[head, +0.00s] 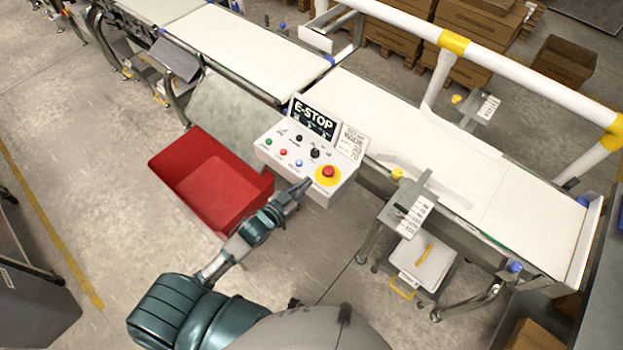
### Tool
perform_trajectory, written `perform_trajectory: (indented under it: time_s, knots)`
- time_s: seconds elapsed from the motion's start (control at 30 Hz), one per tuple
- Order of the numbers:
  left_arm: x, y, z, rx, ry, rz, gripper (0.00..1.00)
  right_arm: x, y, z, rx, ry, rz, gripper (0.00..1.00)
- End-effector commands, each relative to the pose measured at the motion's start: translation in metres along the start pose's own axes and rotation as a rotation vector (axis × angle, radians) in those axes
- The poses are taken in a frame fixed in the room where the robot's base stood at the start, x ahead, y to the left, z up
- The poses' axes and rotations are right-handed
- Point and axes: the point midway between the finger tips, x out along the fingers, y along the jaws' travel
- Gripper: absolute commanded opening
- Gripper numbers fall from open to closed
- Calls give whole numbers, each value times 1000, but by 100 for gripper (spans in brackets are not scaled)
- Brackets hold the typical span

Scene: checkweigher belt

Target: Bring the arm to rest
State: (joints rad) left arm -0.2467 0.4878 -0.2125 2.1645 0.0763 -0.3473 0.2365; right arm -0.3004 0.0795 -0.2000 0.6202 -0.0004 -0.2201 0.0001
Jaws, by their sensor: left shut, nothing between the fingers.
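My left arm comes in from the lower left in the head view. My left gripper (298,191) is shut and empty, its tip close to the lower front edge of the white control box (318,182). I cannot tell whether it touches the box. The box carries a red emergency stop button (328,171) on a yellow ring, small coloured buttons, a black knob and a screen (314,119) reading "E-STOP". My right gripper is not in view.
A red bin (205,175) stands left of the box, close to my left arm. White conveyor belts (400,125) run behind the box, with a white and yellow guard rail (500,65) beyond. Cardboard boxes (470,50) are stacked at the back. Open floor (80,150) lies to the left.

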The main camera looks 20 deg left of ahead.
Motion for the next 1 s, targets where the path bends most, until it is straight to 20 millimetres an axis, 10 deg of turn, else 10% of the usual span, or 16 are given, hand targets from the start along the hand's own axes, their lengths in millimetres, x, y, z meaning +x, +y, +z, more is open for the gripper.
perform_trajectory:
  time_s: [0.67,0.77,1.0]
  knots:
    - [1,-3,10,-2,-18,-8,0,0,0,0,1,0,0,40]
    - [5,-11,49,-10,-84,-34,0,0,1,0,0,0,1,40]
    - [-11,-24,235,-49,-409,-121,0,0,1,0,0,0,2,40]
